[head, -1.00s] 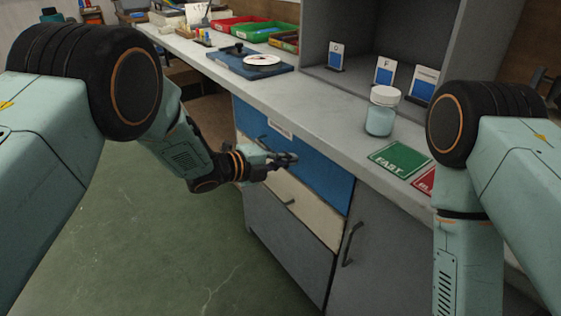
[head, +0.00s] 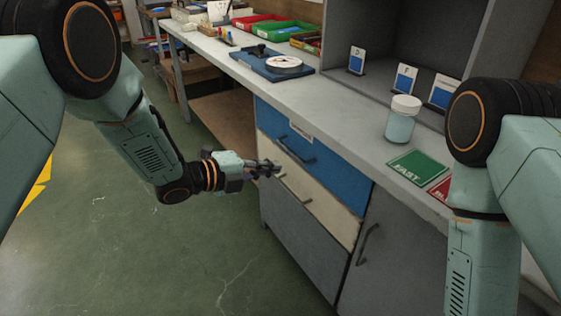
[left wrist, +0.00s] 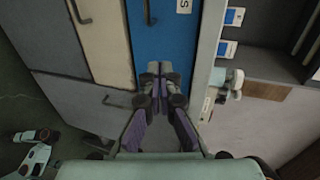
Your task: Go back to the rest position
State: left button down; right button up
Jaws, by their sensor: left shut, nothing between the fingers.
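My left gripper (head: 268,168) is shut and empty in the head view. It hangs in front of the drawer cabinet, beside the blue drawer (head: 338,172) and the cream drawer (head: 322,198). In the left wrist view the fingers of my left gripper (left wrist: 160,70) meet at their tips, with the drawer fronts beyond them. All the drawers look shut. My right arm comes in at the right of the head view, but its gripper is out of the frame.
A jar with a white lid (head: 402,120) stands on the grey counter (head: 345,103), near a green card (head: 418,168) and a red card (head: 441,188). A blue board (head: 258,66) and green tray (head: 292,29) lie farther back. Open green floor is at left.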

pick_arm(q)
jog(key=s+a+f+n+g+y+p, duration=0.1)
jog(key=s+a+f+n+y, duration=0.45)
jog(key=n, duration=0.55)
jog(key=s+a+f+n+y+p, duration=0.1)
jog(key=s+a+f+n+y, duration=0.2)
jog(key=s+a+f+n, duration=0.55)
jog(key=s+a+f+n+g+y+p, duration=0.1)
jog(key=s+n, duration=0.4)
jog(key=s, duration=0.8)
jog(key=s+a+f+n+g+y+p, duration=0.1)
jog(key=s+a+n+g, duration=0.3)
jog(key=s, duration=1)
jog(key=shift+s+f+n+g+y+p, duration=0.3)
jog(key=shift+n+g+y+p, duration=0.3)
jog(key=shift+g+y, duration=0.4)
